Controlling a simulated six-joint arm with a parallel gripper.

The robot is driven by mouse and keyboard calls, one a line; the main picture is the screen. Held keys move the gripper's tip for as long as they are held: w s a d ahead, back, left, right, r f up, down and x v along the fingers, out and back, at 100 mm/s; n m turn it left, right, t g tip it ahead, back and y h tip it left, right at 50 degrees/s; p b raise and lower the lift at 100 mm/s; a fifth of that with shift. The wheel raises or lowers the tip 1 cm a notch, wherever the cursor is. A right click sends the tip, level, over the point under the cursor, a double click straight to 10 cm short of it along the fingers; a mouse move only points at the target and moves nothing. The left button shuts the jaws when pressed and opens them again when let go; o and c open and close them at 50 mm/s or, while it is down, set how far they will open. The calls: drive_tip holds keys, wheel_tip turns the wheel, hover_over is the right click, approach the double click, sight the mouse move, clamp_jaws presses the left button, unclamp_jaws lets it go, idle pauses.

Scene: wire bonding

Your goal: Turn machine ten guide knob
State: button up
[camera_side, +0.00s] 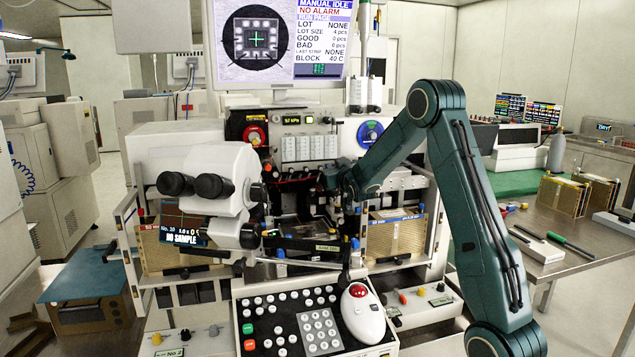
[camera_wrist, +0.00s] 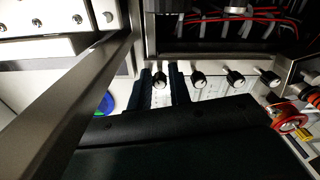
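A row of small black knobs with pale faces runs across a light panel in the wrist view. The leftmost knob (camera_wrist: 160,80) lies between the two dark fingers of my gripper (camera_wrist: 161,70), with pale panel showing on both sides of it. The fingers are apart, and I see no contact with the knob. Other knobs (camera_wrist: 198,79) stand to the right, outside the fingers. No label marks the guide knob. In the side view, my gripper (camera_side: 330,180) is at the front of the machine, below the white gauge panel (camera_side: 308,147); its fingertips are hard to make out.
A white microscope (camera_side: 205,180) stands left of my gripper. A metal bar (camera_wrist: 85,90) crosses the left of the wrist view. Red wires (camera_wrist: 240,17) lie beyond the knobs.

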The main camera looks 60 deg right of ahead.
clamp_jaws()
drive_tip(key=shift+m, duration=2.4)
drive_tip(key=shift+o, duration=0.8)
unclamp_jaws()
drive_tip(key=shift+n, duration=0.5)
